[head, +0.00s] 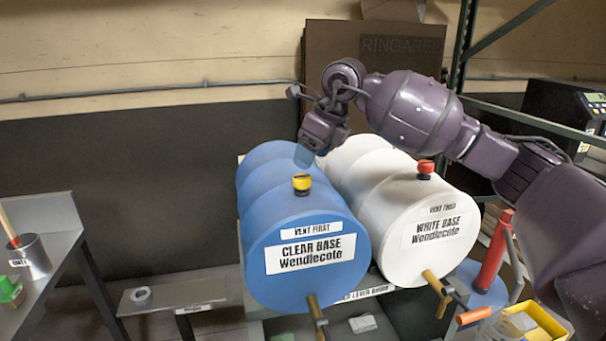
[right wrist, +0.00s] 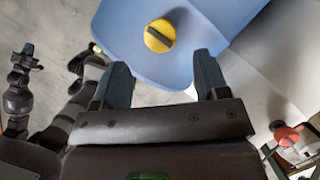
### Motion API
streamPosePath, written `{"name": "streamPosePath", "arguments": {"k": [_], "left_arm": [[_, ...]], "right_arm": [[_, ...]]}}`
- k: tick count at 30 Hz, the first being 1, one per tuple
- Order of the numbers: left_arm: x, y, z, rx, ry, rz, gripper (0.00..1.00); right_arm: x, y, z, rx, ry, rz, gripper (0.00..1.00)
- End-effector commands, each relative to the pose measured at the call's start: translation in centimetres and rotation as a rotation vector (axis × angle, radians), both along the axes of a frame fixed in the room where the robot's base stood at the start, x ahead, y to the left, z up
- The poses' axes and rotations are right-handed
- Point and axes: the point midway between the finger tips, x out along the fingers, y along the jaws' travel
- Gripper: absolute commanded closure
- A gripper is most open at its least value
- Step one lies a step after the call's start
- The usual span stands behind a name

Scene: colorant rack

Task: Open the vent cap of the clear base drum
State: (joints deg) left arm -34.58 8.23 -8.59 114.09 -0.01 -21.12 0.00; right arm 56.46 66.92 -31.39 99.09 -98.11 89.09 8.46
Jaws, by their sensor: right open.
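The clear base drum (head: 290,222) is blue and lies on its side, labelled "CLEAR BASE Wendlecote" and "VENT FIRST". Its yellow vent cap (head: 302,183) stands on top near the front end. In the right wrist view the yellow cap (right wrist: 159,36) shows from above with a dark bar across it, beyond the fingertips. My right gripper (head: 304,157) is above the blue drum, behind and above the cap, apart from it. Its two fingers (right wrist: 163,75) are spread with nothing between them. My left gripper is not clearly seen in the head view; an arm shows at the left of the right wrist view.
A white drum (head: 405,215) with a red cap (head: 425,168) lies close beside the blue drum on the right. Brass taps (head: 317,312) stick out of the drum fronts.

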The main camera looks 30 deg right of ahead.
Motion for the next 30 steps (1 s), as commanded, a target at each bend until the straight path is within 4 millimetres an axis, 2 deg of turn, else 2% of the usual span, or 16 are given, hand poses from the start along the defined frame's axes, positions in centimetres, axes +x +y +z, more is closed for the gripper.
{"name": "streamPosePath", "arguments": {"k": [6, 12, 24, 30], "left_arm": [[-0.3, 0.1, 0.0, 0.0, 0.006, 0.002, 1.0], [-0.1, 0.0, 0.1, 0.0, 0.002, 0.002, 1.0], [0.4, -0.1, 0.3, -0.001, -0.007, -0.001, 1.0], [0.4, -0.1, 0.3, -0.001, -0.008, -0.002, 1.0]], "right_arm": [[1.1, 0.7, -3.4, 0.001, 0.002, 0.0, 0.32], [1.8, 1.1, -5.1, 0.001, 0.0, 0.0, 0.32], [2.0, 1.2, -5.6, 0.001, -0.001, 0.001, 0.32], [2.0, 1.2, -5.6, 0.0, -0.001, 0.001, 0.63]]}}
